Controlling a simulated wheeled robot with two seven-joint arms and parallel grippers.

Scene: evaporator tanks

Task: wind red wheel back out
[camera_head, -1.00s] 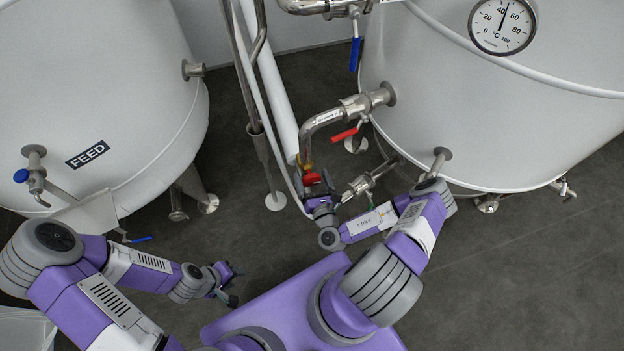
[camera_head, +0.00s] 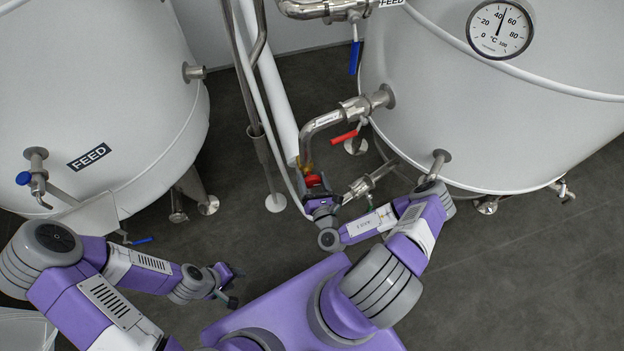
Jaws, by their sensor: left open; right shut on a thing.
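The red wheel (camera_head: 313,181) sits low on the pipework, just below a brass fitting (camera_head: 304,164) and between the two tanks. My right gripper (camera_head: 314,188) is at the wheel from below and is shut on it; its fingers hide part of the wheel. My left gripper (camera_head: 234,285) is open and empty, low over the floor at the left of my purple base, well away from the wheel.
The feed tank (camera_head: 100,80) stands at the left, and a tank with a dial gauge (camera_head: 501,27) at the right. A red lever (camera_head: 345,137) and a steel pipe (camera_head: 322,124) are close above the wheel. Thin vertical pipes (camera_head: 240,70) stand behind. Grey floor (camera_head: 520,270) is free at lower right.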

